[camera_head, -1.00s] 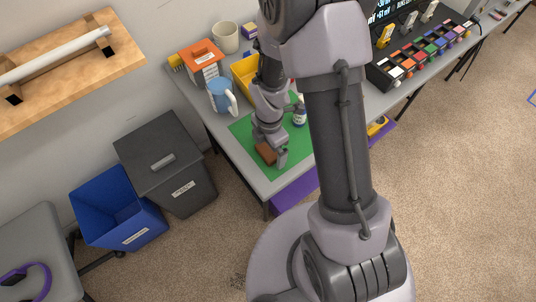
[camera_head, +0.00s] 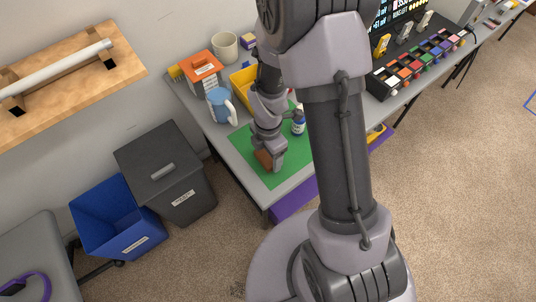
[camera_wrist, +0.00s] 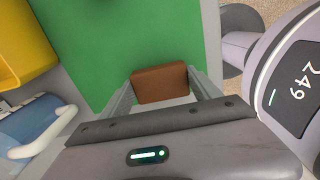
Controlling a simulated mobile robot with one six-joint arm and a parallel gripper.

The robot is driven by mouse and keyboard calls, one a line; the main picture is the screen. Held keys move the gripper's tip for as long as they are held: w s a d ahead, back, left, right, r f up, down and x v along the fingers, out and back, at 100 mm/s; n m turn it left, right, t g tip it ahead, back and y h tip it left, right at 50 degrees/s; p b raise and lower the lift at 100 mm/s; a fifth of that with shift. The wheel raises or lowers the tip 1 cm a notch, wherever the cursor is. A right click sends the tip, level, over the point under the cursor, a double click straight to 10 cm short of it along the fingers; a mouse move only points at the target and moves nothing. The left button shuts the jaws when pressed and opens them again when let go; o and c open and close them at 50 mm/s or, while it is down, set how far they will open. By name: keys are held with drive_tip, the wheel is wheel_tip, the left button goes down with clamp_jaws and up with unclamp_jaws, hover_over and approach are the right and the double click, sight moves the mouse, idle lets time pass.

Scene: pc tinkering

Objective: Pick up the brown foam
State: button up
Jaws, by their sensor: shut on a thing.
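The brown foam (camera_head: 263,159) is a small brown block on the green mat (camera_head: 283,177) near the front corner of the table. It also shows in the wrist view (camera_wrist: 161,84), between the two fingers. My gripper (camera_head: 268,163) is at the foam and shut on it; in the wrist view my gripper (camera_wrist: 160,90) has a finger at each side of the block. The fingers hide part of the foam in the head view. I cannot tell whether the foam is clear of the mat.
A blue mug (camera_head: 221,105), a yellow bin (camera_head: 243,80), an orange-topped box (camera_head: 202,70) and a small bottle (camera_head: 298,122) stand behind the gripper. A blue bin (camera_head: 118,220) and a dark lidded bin (camera_head: 168,170) stand left of the table. The mat's front is clear.

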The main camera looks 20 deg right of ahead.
wheel_tip(320, 180, up, 2)
drive_tip(key=shift+r+p, duration=0.1)
drive_tip(key=shift+p, duration=0.35)
drive_tip(key=s+d+p, duration=0.3)
drive_tip(key=s+d, duration=0.7)
drive_tip(key=s, duration=0.2)
drive_tip(key=shift+d+r, duration=0.3)
drive_tip(key=shift+r, duration=0.1)
drive_tip(key=o, duration=0.8)
drive_tip(key=c, duration=1.2)
drive_tip(key=shift+c, duration=0.2)
drive_tip(key=w+a+r+m, duration=0.5)
drive_tip(key=w+r+m, duration=0.1)
drive_tip(key=m, duration=0.4)
drive_tip(key=w+a+r+m, duration=0.5)
drive_tip(key=w+m, duration=0.4)
drive_tip(key=m, duration=0.2)
drive_tip(key=shift+w+a+r, duration=0.25)
drive_tip(key=shift+a+r, duration=0.1)
drive_tip(key=shift+a, duration=0.05)
